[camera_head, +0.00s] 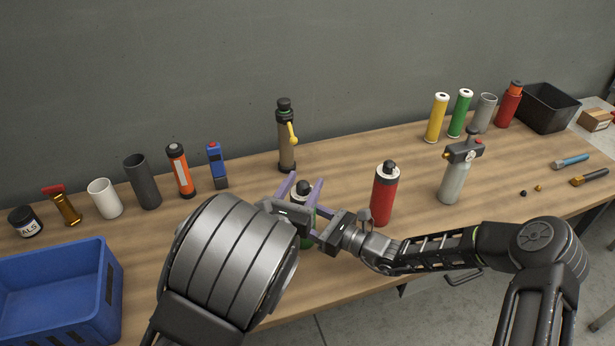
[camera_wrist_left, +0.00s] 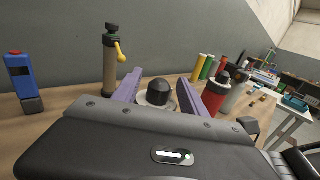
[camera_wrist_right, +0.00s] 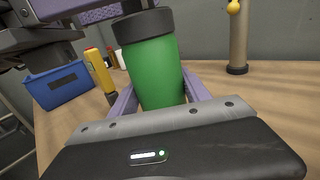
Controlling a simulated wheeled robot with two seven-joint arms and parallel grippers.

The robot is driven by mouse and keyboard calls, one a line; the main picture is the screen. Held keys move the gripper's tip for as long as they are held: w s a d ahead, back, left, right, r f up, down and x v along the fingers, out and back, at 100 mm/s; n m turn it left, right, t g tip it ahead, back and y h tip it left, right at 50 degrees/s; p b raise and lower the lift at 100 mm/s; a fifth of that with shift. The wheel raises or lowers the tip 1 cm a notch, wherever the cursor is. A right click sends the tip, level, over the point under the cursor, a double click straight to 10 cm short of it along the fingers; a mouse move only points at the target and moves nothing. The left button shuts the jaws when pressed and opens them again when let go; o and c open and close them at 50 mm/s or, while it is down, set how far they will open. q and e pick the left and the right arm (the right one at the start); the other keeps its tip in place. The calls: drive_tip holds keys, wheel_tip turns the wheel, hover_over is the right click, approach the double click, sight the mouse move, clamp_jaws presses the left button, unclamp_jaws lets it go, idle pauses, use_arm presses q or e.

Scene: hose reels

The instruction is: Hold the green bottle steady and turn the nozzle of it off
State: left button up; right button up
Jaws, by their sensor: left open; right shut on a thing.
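The green bottle (camera_wrist_right: 155,72) stands upright in the right wrist view, with a dark grey collar at its top. My right gripper (camera_wrist_right: 160,95) is shut on its body, one purple finger at each side. In the left wrist view the bottle's black nozzle (camera_wrist_left: 158,92) sits on a pale round top. My left gripper (camera_wrist_left: 158,85) is open, with its fingers on either side of the nozzle and visible gaps between. In the head view the left gripper (camera_head: 304,183) is over the bottle from above, and the two grippers hide most of it.
A red bottle (camera_head: 384,196) stands close to the right, and a brown bottle with a yellow lever (camera_head: 286,145) stands behind. A grey bottle with a nozzle head (camera_head: 455,180) is farther right. A blue crate (camera_head: 60,290) is at left. Several cylinders line the back.

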use_arm(q)
drive_tip(key=shift+x, duration=1.45)
drive_tip(key=shift+c, duration=0.2)
drive_tip(key=shift+a, duration=0.1)
clamp_jaws()
